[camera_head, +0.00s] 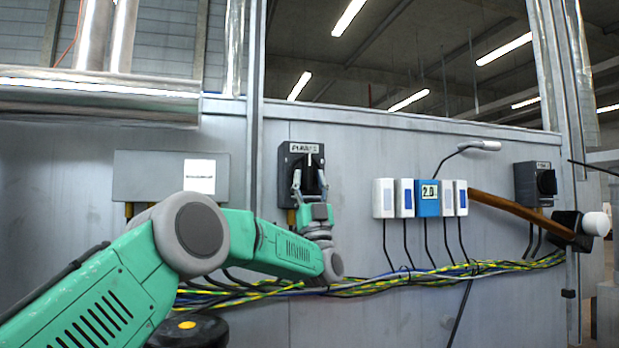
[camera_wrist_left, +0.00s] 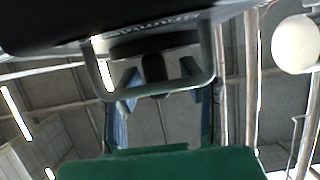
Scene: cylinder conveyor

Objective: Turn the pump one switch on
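A dark switch box (camera_head: 285,160) with a black knob (camera_head: 311,172) is on the grey wall panel near the middle of the head view. Its label starts with "PUMP", but the number is too blurred to read surely. My left gripper (camera_head: 310,182) is in front of it, its two fingers spread on either side of the knob. In the left wrist view the dark knob (camera_wrist_left: 153,68) shows between my left fingers (camera_wrist_left: 160,85), with gaps beside it. Contact is hard to tell. A second dark switch box (camera_head: 526,184) is at the right, its label unreadable. My right gripper is not seen.
Several small white and blue boxes (camera_head: 428,197) are between the switches. A wooden-handled hammer-like tool (camera_head: 510,208) with a black and white head juts out at the right. Cables (camera_head: 430,277) run along the panel below. A grey box (camera_head: 140,172) is at the left.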

